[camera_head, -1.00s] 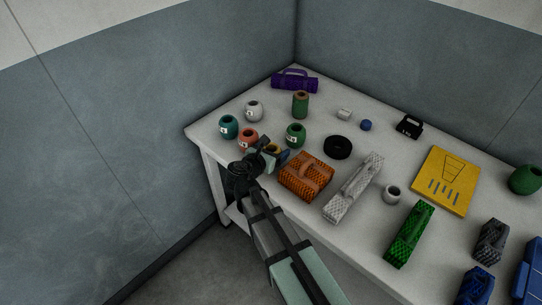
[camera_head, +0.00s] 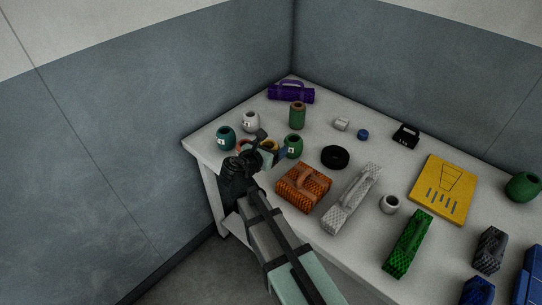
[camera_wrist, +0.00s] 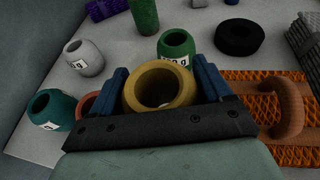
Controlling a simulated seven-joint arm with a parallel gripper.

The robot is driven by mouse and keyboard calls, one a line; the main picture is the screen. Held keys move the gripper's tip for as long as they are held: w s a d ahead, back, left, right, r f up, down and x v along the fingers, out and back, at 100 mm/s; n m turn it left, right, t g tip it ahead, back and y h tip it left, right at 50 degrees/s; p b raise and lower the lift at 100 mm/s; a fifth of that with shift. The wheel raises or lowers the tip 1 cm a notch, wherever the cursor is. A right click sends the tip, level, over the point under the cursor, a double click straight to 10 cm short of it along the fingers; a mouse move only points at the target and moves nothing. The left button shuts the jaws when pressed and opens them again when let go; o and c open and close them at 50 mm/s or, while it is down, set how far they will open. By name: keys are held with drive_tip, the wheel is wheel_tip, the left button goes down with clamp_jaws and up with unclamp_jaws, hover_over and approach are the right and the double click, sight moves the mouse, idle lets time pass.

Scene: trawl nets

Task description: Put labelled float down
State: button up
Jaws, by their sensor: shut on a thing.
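My gripper (camera_wrist: 162,82) is shut on a yellow float (camera_wrist: 160,68), with one blue finger on each side. The float's open top faces the wrist camera. It also shows, partly hidden by my gripper, in the head view (camera_head: 272,145). No label shows on its visible part. I cannot tell whether its base touches the table. A red float (camera_wrist: 86,103) is just left of it, mostly hidden by my gripper. A green labelled float (camera_wrist: 176,45) stands just behind it. A white labelled float (camera_head: 250,122) and a teal labelled float (camera_head: 225,138) stand to the left.
An orange netted block with a handle (camera_head: 303,187) lies close on the right. A black ring (camera_head: 335,157) and a green cylinder (camera_head: 297,116) are farther back. The white table (camera_head: 205,143) ends close at the left. Bare tabletop shows between the white and green floats.

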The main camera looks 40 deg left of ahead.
drive_tip(key=shift+r, duration=1.9)
drive_tip(key=m+g+h, duration=0.2)
drive_tip(key=m+h, duration=0.7)
drive_tip(key=h, duration=0.1)
hover_over(449, 184)
drive_tip(key=shift+f, duration=4.05)
drive_tip(key=shift+f, duration=0.15)
drive_tip(key=o, duration=1)
